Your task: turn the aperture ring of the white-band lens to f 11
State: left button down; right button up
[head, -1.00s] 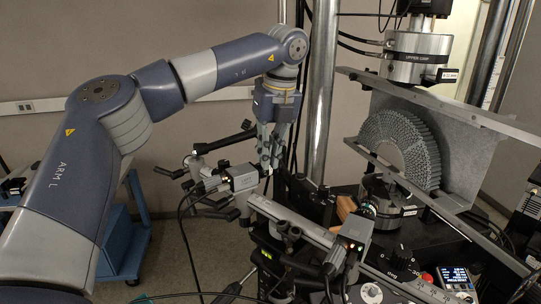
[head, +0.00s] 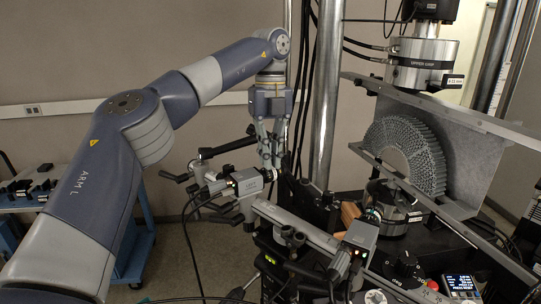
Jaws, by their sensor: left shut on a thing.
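My left gripper (head: 271,163) points down at the front of the left grey camera (head: 246,182). Its fingers are shut on the small lens (head: 271,175) there, which they mostly hide. The right grey camera (head: 358,240) sits lower on the rail, with its dark lens (head: 372,214) facing up and away; nothing touches it. I cannot make out a white band or any f-number on either lens, so I cannot tell the ring's setting. My right gripper is not in view.
A metal rail (head: 295,226) carries the cameras. Behind it stand a honeycomb-like lattice arch (head: 408,150), an upper grip (head: 421,65) and a steel column (head: 325,100). Black clamp handles (head: 228,148) and cables crowd the left camera. A blue cart (head: 136,245) stands at left.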

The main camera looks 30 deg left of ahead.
pick_arm(q)
jog(key=c, duration=1.7)
grip_release()
jog(key=shift+o, duration=0.2)
jog(key=shift+s+r, duration=0.1)
jog(key=shift+s, duration=0.1)
jog(key=shift+w+r, duration=0.2)
jog(key=shift+r, duration=0.35)
jog(key=shift+w+r, duration=0.2)
jog(key=shift+r, duration=0.35)
jog(key=shift+w+a+r, duration=0.1)
jog(key=shift+w+r, duration=0.05)
jog(key=shift+r, duration=1.7)
